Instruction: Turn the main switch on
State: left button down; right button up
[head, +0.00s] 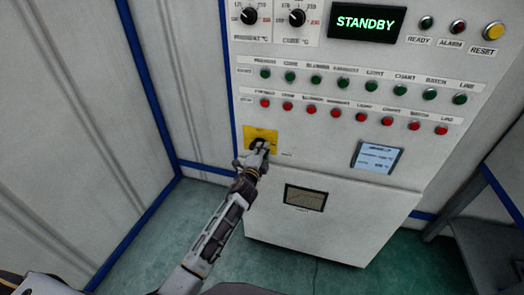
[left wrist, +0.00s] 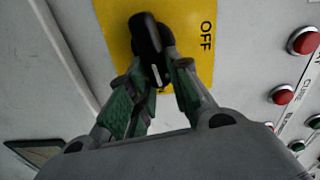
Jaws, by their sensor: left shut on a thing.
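The main switch is a black rotary handle (left wrist: 147,36) on a yellow plate (head: 261,134) at the lower left of the cabinet front. The plate also shows in the left wrist view (left wrist: 117,28), with the word OFF to the right of the handle. My left gripper (head: 257,150) is at the plate and covers most of the switch in the head view. In the left wrist view its green-padded fingers (left wrist: 154,84) are shut on the near end of the handle, one on each side. The plate's ON label is not visible. My right gripper is not in view.
The cabinet's display (head: 366,23) reads STANDBY. Rows of green (head: 316,79) and red buttons (head: 311,110) lie above the switch. A small screen (head: 376,157) is to the right and a meter (head: 305,198) below. Green floor (head: 310,270) is clear in front.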

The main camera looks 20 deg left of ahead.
pick_arm(q)
jog(key=shift+f+m, duration=0.2)
jog(key=shift+m, duration=0.6)
jog(key=c, duration=1.3)
grip_release()
jog(key=shift+s+a, duration=0.15)
jog(key=shift+s, duration=5.85)
jog(key=shift+n, duration=0.3)
